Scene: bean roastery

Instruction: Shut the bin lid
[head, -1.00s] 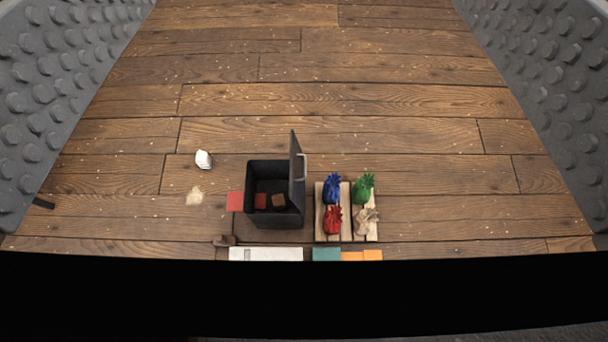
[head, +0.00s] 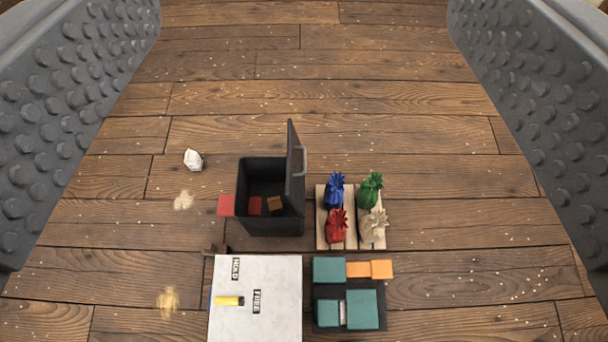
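The black bin (head: 270,222) stands on the wooden floor near the middle of the head view. Its lid (head: 294,180) is open, standing nearly upright along the bin's right side, with a grey handle (head: 303,162) on its outer face. Inside the bin lie a brown block (head: 275,204) and a red piece (head: 254,206). My gripper's two fingers show as large grey studded pads at the left and right edges, wide apart, with nothing between them close up.
Right of the bin, a pallet (head: 351,242) holds blue, green, red and beige sacks. In front are a white board (head: 257,275) with labels and a yellow marker, and teal and orange blocks (head: 348,305). A white crumpled thing (head: 193,160) lies left. The floor behind is clear.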

